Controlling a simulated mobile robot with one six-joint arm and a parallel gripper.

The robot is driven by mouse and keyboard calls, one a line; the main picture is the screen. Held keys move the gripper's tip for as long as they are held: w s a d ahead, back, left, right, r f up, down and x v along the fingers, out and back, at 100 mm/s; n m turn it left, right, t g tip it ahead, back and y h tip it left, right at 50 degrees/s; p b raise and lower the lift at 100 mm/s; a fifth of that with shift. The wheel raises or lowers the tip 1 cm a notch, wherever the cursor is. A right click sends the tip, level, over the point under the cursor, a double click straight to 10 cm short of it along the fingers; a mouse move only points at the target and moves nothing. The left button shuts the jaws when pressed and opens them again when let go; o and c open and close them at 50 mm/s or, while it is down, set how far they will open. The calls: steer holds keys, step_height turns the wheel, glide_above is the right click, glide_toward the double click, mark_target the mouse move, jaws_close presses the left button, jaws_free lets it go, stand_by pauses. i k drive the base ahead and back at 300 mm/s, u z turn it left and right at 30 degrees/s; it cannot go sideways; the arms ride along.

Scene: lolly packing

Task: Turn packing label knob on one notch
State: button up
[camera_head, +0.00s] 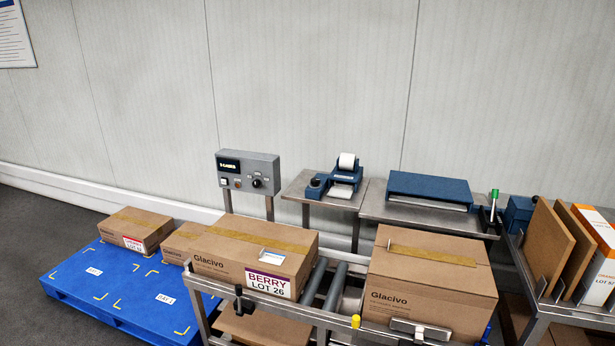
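A grey control panel (262,164) stands on two posts against the back wall in the head view. It carries a small lit display (229,165), a dark round knob (257,183), and small buttons to the left of the knob, one of them orange-red. The knob's exact setting is too small to read. The label on the display is too small to read with certainty. My gripper is not in this view.
A roller conveyor (333,285) holds a carton labelled BERRY LOT 26 (228,250) and a second Glacivo carton (432,266) in front of the panel. A blue pallet (110,283) with cartons lies left. A label printer (343,178) stands right of the panel.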

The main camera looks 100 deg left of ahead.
mark_target(314, 182)
steer(key=u, duration=0.05)
steer(key=k, duration=1.55)
steer(key=z, duration=0.3)
steer(key=k, duration=0.2)
steer(key=u, duration=2.55)
steer(key=i, duration=0.15)
steer(key=u, duration=0.2)
